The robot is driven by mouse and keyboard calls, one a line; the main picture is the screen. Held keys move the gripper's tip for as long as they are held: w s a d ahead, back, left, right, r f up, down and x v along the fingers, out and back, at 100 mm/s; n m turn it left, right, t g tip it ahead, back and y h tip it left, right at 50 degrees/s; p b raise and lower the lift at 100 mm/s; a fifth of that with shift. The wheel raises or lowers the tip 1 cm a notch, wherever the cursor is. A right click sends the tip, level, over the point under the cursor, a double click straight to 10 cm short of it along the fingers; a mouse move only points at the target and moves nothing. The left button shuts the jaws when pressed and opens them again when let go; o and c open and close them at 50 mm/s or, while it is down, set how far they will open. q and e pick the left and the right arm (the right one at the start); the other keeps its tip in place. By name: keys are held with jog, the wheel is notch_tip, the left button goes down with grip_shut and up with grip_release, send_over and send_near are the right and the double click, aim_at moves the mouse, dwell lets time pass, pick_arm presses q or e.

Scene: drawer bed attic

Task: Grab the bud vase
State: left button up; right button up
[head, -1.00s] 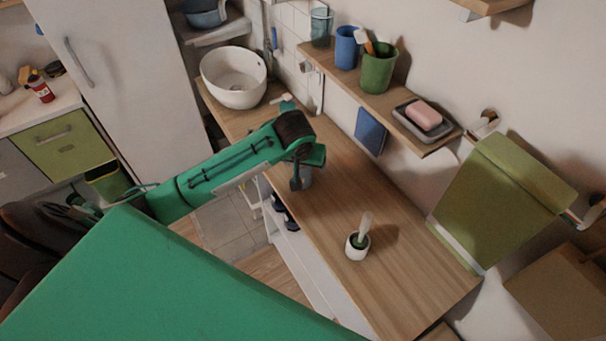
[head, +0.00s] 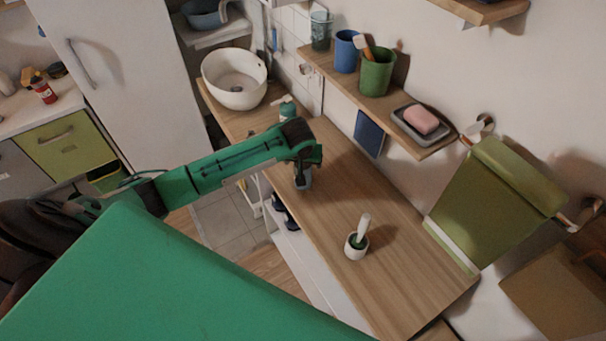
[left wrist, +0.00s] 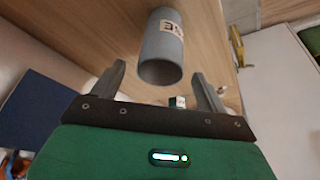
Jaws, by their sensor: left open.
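The bud vase is a grey cylinder with a pale lettered label. In the left wrist view the vase (left wrist: 160,45) lies ahead of my left gripper (left wrist: 158,72), its near round end by the gap between the two spread fingertips. The fingers are open, and I see no firm contact. In the head view my left gripper (head: 302,172) is over the wooden counter, and a little of the grey vase (head: 305,184) shows below it; the rest is hidden by the gripper. My right gripper is not in view.
A white pot with a brush (head: 356,246) stands on the counter (head: 385,285). A green dispenser (head: 287,110) and white basin (head: 235,80) are behind my arm. A wall shelf (head: 345,88) holds cups and a soap dish. The counter between vase and pot is clear.

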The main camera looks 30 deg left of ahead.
pick_arm(q)
jog(key=p+x, duration=0.1)
jog(key=x, duration=0.2)
jog(key=shift+f, duration=0.1)
jog(key=shift+w+f+p, duration=0.15)
jog(key=shift+f+p, duration=0.15)
jog(key=shift+f, duration=0.35)
jog(key=c, duration=1.1)
